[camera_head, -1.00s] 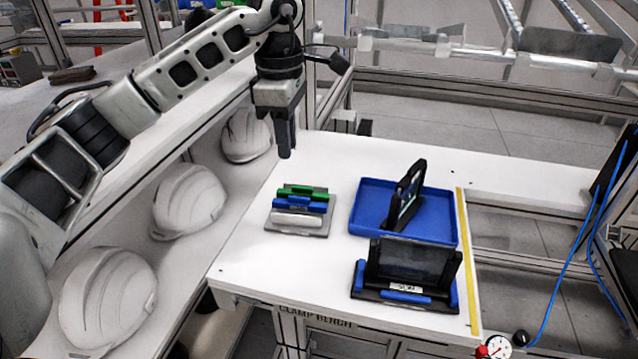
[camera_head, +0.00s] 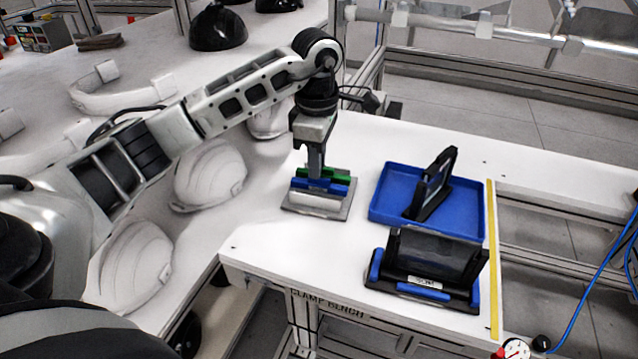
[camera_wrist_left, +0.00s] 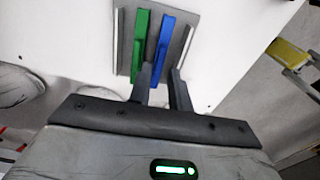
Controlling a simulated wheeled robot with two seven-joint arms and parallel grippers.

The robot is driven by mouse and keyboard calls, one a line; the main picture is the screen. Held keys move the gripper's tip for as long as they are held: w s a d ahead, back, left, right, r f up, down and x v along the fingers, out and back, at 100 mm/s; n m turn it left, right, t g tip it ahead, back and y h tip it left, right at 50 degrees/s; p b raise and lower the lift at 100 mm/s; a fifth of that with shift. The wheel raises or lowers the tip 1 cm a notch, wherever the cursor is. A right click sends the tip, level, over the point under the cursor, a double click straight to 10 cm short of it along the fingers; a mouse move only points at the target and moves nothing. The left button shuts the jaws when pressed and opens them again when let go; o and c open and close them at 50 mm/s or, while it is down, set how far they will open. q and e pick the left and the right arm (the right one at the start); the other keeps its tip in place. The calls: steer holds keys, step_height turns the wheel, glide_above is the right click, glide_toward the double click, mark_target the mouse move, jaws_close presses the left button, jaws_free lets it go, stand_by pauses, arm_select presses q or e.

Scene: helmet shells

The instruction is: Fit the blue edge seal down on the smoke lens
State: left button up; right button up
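The blue edge seal (camera_head: 335,189) is a blue bar on a grey plate (camera_head: 290,208), between a green bar (camera_head: 341,174) and a white bar (camera_head: 314,200). In the left wrist view the blue seal (camera_wrist_left: 165,42) lies right of the green bar (camera_wrist_left: 140,40). My left gripper (camera_head: 316,178) is low over the plate, pointing down. In the wrist view its fingers (camera_wrist_left: 162,88) are apart, around the blue seal's near end; contact is unclear. The dark smoke lens (camera_head: 432,252) stands upright in a black holder with blue parts at the bench front. My right gripper is not in view.
A blue tray (camera_head: 468,222) behind the lens holder holds a tilted black-framed panel (camera_head: 433,187). A yellow strip (camera_head: 493,260) runs along the bench's right side. White helmet shells (camera_head: 210,175) sit on the left. The bench between plate and holder is clear.

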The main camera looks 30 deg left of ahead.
mark_target(319, 184)
arm_select(q)
step_height(319, 184, down, 4)
steer(key=shift+w+d+f, duration=0.1)
jaws_close()
steer(key=shift+r, duration=0.2)
